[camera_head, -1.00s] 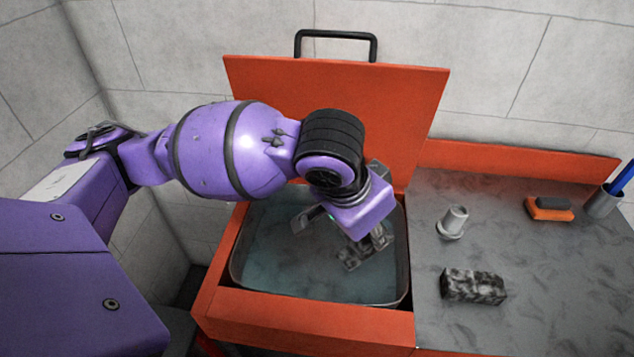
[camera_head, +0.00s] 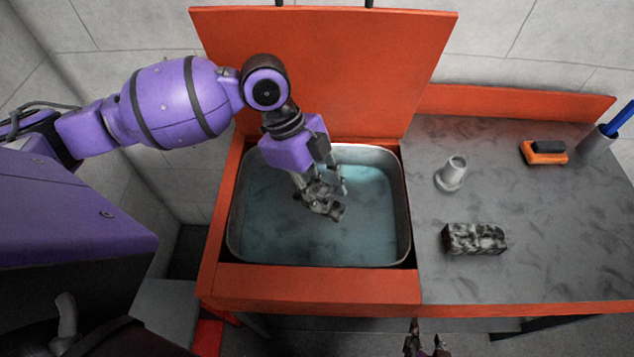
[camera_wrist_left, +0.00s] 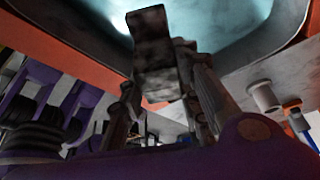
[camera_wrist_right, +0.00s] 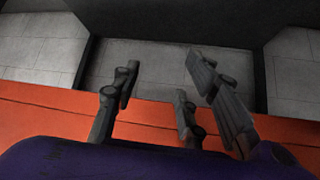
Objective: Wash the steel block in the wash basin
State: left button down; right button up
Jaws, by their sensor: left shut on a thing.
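The wash basin (camera_head: 236,255) is a metal tub of bluish water set in an orange cabinet. The held steel block (camera_wrist_left: 152,40) shows clearly between the fingers in the left wrist view. In the head view the fingers partly hide it, and I cannot tell whether it touches the water. My right gripper (camera_wrist_right: 160,95) is open and empty; its tips show at the bottom edge of the head view (camera_head: 425,345).
A second mottled block (camera_head: 475,239) lies on the grey counter (camera_head: 545,255) to the right. A grey flanged cylinder (camera_head: 452,174), an orange and black brush (camera_head: 543,152) and a grey cup (camera_head: 597,141) with a blue item stand behind it. The raised orange lid (camera_head: 330,70) backs the basin.

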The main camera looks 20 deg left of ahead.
aim_at(320, 199)
pick_arm(q)
jog(key=shift+s+f+b, duration=0.1)
jog(key=shift+f+b, duration=0.6)
jog(key=shift+f, duration=0.8)
jog(key=shift+f+b, duration=0.5)
jog(key=shift+f, duration=0.35)
jog(key=shift+f+b, duration=0.4)
jog(key=shift+f, duration=0.3)
notch_tip(320, 199, down, 5)
jog(key=b, duration=0.3)
jog(key=shift+r, duration=0.15)
notch_tip(320, 199, down, 2)
jog(key=shift+f+b, duration=0.1)
jog(key=shift+b, duration=0.8)
jog(key=shift+f+b, duration=0.4)
pick_arm(e)
jog(key=s+d+f+g, duration=0.1)
jog(key=s+f, duration=0.2)
jog(key=f, duration=0.6)
